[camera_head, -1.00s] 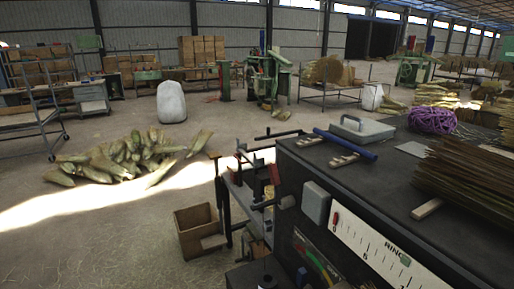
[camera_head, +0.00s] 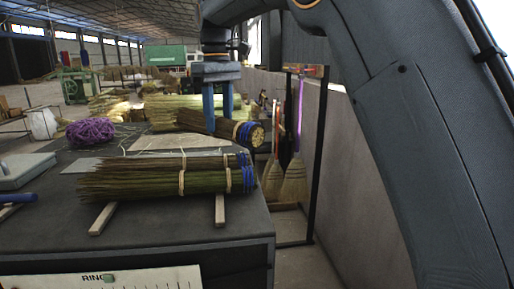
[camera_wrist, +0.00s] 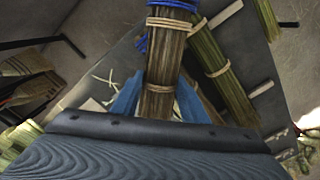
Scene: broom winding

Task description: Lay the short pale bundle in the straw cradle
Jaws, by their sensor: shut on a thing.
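My gripper (camera_head: 219,108) has its two blue fingers shut on a brownish tied bundle (camera_head: 245,133) with blue bands near its pale cut end. In the wrist view the bundle (camera_wrist: 163,60) lies between the fingers (camera_wrist: 157,100), with pale ties around it. It looks shorter than the front bundle; I cannot tell if it touches the bench. A longer green-brown bundle (camera_head: 150,180), with pale ties and blue bands, lies apart in front; it also shows right in the wrist view (camera_wrist: 222,70). I cannot clearly make out a straw cradle.
The dark bench (camera_head: 165,232) has wooden strips (camera_head: 103,219) under the front bundle. Purple twine (camera_head: 90,132) and a grey lidded box (camera_head: 25,170) are at left. A pale flat patch (camera_head: 165,144) lies behind the front bundle. Brooms (camera_head: 293,182) hang right of the bench.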

